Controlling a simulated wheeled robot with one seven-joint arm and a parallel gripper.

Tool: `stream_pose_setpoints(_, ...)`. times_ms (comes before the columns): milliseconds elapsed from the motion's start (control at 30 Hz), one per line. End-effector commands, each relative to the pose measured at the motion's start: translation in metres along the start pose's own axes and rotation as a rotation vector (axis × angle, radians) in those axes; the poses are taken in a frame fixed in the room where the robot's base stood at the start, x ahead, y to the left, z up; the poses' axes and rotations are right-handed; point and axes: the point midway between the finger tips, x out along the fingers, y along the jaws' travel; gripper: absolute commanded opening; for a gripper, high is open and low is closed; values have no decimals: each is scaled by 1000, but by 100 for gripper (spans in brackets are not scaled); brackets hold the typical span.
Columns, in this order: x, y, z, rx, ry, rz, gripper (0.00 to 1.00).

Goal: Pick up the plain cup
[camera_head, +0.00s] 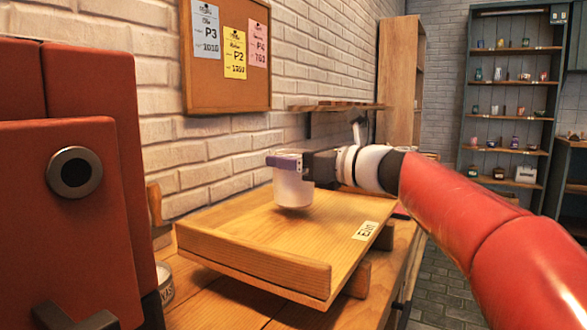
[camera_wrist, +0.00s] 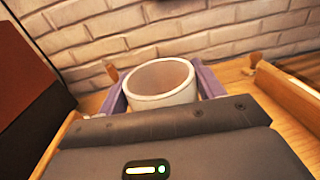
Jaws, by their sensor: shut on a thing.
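The plain cup (camera_head: 292,190) is white and shows no pattern in the head view. It is upright, over the wooden tray (camera_head: 220,250). My gripper (camera_head: 285,160) is shut on the cup near its rim, with purple-grey fingers. In the wrist view the cup (camera_wrist: 160,82) sits between the two fingers, its open mouth showing an empty-looking inside. A shadow lies on the tray below the cup; I cannot tell for sure how far its base is from the tray.
The tray has raised wooden edges and a label (camera_head: 366,231) at its right. It stands on a wooden bench (camera_head: 205,305). A brick wall (camera_head: 165,130) with a notice board (camera_head: 230,90) is close behind. A can (camera_head: 164,283) stands at the lower left.

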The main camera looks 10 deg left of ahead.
Motion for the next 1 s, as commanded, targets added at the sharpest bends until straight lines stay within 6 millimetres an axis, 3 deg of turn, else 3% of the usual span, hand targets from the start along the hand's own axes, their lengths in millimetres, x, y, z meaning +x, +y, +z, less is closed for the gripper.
stream_pose_setpoints(200, 0, 0, 71, -6, -5, 0, 37)
stream_pose_setpoints(500, 1, 0, 137, -5, -4, 2, 37)
stream_pose_setpoints(700, 1, -1, 161, -3, -4, 5, 37)
stream_pose_setpoints(1000, 0, 0, 175, -1, -2, 3, 37)
